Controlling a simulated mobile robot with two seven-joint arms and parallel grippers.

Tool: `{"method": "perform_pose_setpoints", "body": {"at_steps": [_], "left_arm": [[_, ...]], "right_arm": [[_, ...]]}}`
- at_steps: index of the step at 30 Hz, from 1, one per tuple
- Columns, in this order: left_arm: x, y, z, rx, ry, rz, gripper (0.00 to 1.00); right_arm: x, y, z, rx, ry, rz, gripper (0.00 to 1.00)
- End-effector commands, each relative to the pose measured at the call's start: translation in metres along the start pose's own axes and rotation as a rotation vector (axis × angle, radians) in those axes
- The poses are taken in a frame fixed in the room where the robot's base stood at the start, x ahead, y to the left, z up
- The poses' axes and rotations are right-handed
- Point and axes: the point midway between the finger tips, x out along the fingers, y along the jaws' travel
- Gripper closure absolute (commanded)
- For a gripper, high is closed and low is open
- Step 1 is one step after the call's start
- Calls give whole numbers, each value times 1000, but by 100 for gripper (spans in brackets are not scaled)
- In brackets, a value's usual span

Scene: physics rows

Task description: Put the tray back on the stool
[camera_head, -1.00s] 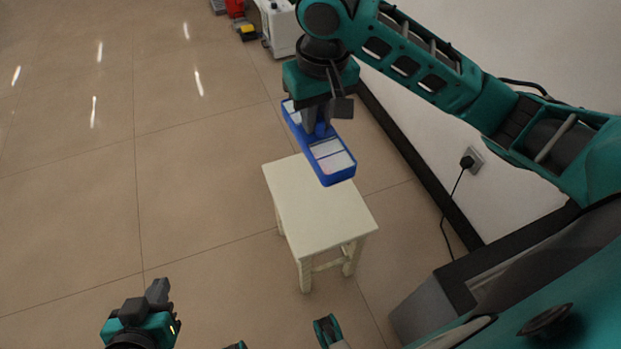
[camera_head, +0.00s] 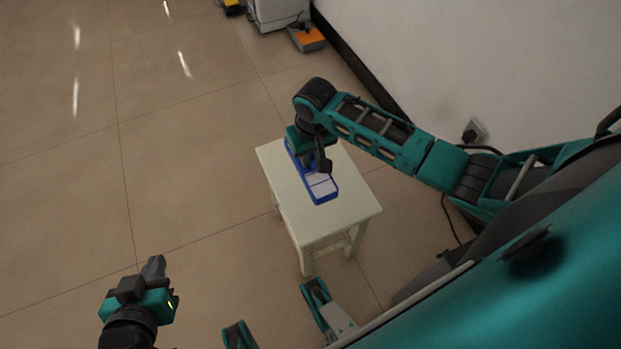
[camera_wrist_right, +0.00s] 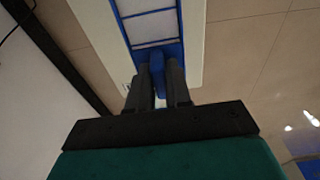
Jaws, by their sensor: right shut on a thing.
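The blue tray (camera_head: 324,197) with pale compartments is over the top of the cream stool (camera_head: 346,205). I cannot tell whether it touches the stool top. My right gripper (camera_head: 315,165) is above the tray's middle. In the right wrist view, the gripper's fingers (camera_wrist_right: 158,88) are shut on a blue raised part of the tray (camera_wrist_right: 150,28), with the stool top (camera_wrist_right: 100,30) below. My left gripper (camera_head: 150,272) is empty at the lower left, away from the stool; its jaw opening is unclear.
A wall with a socket and black plug (camera_head: 472,133) is to the right of the stool. A white cabinet (camera_head: 278,12) and an orange-topped object (camera_head: 308,38) stand at the back. The tiled floor on the left is clear.

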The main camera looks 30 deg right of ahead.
Motion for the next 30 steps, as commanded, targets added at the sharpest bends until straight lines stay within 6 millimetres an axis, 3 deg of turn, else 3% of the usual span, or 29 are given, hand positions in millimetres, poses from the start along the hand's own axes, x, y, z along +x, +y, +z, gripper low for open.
{"method": "perform_pose_setpoints", "body": {"at_steps": [1,3,13,19,30], "left_arm": [[6,-1,6,3,4,0,100],[10,-2,9,7,9,0,100],[17,-4,18,15,10,0,100],[25,-4,32,14,6,0,100],[24,-3,35,10,-2,1,100]], "right_arm": [[18,0,2,0,-1,0,100],[32,-1,4,0,0,-1,100],[60,-1,7,0,1,-1,100],[91,-1,10,1,1,-2,100],[94,-1,11,1,2,-2,100]]}}
